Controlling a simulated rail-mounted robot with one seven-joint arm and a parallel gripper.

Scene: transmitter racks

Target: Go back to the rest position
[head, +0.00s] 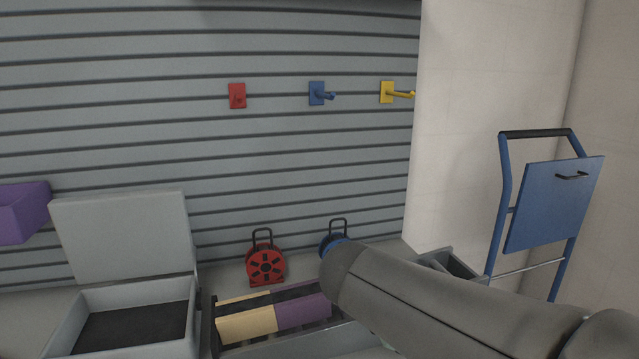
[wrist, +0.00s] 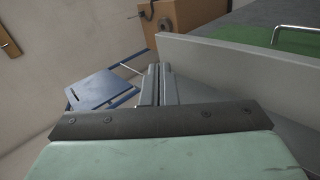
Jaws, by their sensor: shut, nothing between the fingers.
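My gripper (wrist: 156,85) shows in the wrist view with its two fingers shut together and nothing between them. It points past the edge of a light grey panel (wrist: 230,65) on its right; I cannot tell whether they touch. In the head view my grey arm crosses the lower right, and the gripper itself is out of sight there.
A blue trolley (head: 550,205) stands at the right. Red (head: 266,264) and blue (head: 329,242) reels, an open grey box (head: 68,313) and a tray of coloured blocks (head: 213,335) sit low. Red, blue and yellow hooks (head: 387,92) hang on the slatted wall.

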